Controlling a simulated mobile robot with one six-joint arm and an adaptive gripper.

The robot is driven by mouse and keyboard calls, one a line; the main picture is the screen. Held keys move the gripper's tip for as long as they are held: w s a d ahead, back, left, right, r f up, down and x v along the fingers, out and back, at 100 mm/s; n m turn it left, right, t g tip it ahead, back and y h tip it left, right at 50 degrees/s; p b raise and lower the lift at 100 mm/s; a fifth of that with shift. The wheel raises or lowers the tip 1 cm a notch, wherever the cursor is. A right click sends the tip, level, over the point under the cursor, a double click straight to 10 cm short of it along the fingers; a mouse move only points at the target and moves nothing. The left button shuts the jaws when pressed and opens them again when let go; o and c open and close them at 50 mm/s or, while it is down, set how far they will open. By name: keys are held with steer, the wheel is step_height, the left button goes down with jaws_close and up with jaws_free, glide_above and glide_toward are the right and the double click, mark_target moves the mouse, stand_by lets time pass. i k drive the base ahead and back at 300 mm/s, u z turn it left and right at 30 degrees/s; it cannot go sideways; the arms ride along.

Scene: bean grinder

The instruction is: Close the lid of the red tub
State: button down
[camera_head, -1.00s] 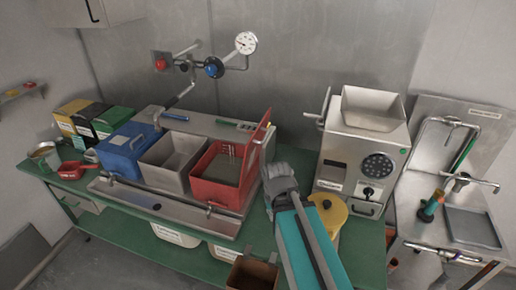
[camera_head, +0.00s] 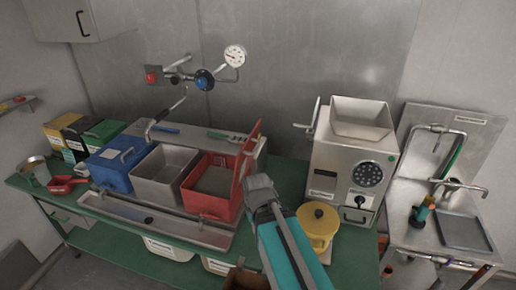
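The red tub (camera_head: 207,205) stands at the right end of a row of three tubs on the steel tray. It is open, with grey contents visible inside. Its red lid (camera_head: 247,153) stands up steeply along the tub's right side. My gripper (camera_head: 257,184) is just right of the tub and low beside the lid, on its outer side. I cannot tell whether it touches the lid. The fingers are small and partly hidden, so their opening is unclear. Nothing is visibly held.
A blue tub (camera_head: 122,168) with its lid down and an open grey tub (camera_head: 163,172) stand left of the red one. A yellow lidded container (camera_head: 318,224) is close right of my arm, before the steel grinder (camera_head: 350,165). Pipes with a gauge (camera_head: 235,56) are behind.

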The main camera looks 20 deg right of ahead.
mark_target(244, 157)
steer(key=u, duration=0.8)
steer(key=k, duration=0.95)
steer(key=z, duration=0.75)
steer(key=i, duration=0.5)
